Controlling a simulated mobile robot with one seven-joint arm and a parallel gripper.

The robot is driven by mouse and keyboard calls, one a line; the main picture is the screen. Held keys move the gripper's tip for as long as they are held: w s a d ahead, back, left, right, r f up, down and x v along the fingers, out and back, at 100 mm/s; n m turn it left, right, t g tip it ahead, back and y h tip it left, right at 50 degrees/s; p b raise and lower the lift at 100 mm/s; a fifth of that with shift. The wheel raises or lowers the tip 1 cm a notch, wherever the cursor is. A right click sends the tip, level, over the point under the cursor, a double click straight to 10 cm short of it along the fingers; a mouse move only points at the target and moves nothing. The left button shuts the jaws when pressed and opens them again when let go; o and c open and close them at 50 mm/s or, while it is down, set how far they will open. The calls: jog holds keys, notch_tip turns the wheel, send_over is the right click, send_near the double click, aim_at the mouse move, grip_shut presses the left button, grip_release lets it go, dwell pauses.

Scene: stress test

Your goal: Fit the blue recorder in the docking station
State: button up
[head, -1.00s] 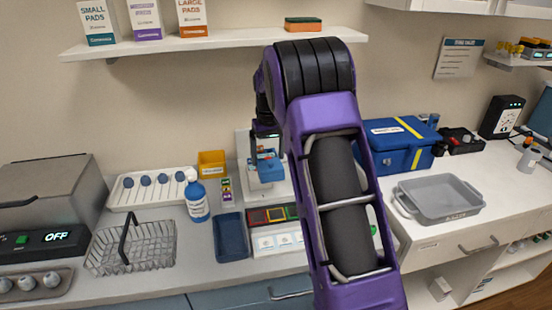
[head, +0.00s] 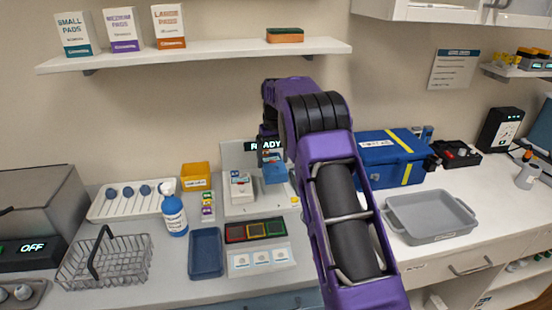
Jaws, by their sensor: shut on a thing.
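My gripper (head: 271,156) points down at the middle of the head view and is shut on the blue recorder (head: 275,174). The recorder is held at the right side of the docking station, in front of its back panel. The docking station (head: 232,158) is pale grey, with an upright back panel and a flat base. A dark display reading READY (head: 255,146) is partly covered by my gripper. A small white unit (head: 241,186) stands on the left of the base. I cannot tell whether the recorder touches the station; my arm hides part of its right side.
A coloured three-square panel (head: 256,231) is in front. A blue case (head: 388,160) and grey tub (head: 432,224) stand right. A shelf (head: 205,56) hangs above.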

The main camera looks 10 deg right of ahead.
aim_at(273, 163)
jog(key=shift+f, duration=1.4)
jog(key=shift+f+b, duration=0.8)
jog(key=shift+f, duration=0.45)
jog(key=shift+f+b, duration=0.3)
jog(key=shift+f, duration=0.6)
jog(key=o, duration=1.2)
jog(key=shift+c, duration=0.2)
jog(key=shift+r+p, duration=1.1)
jog(key=shift+r, duration=0.85)
jog(key=shift+r, duration=0.15)
jog(key=shift+r, duration=1.4)
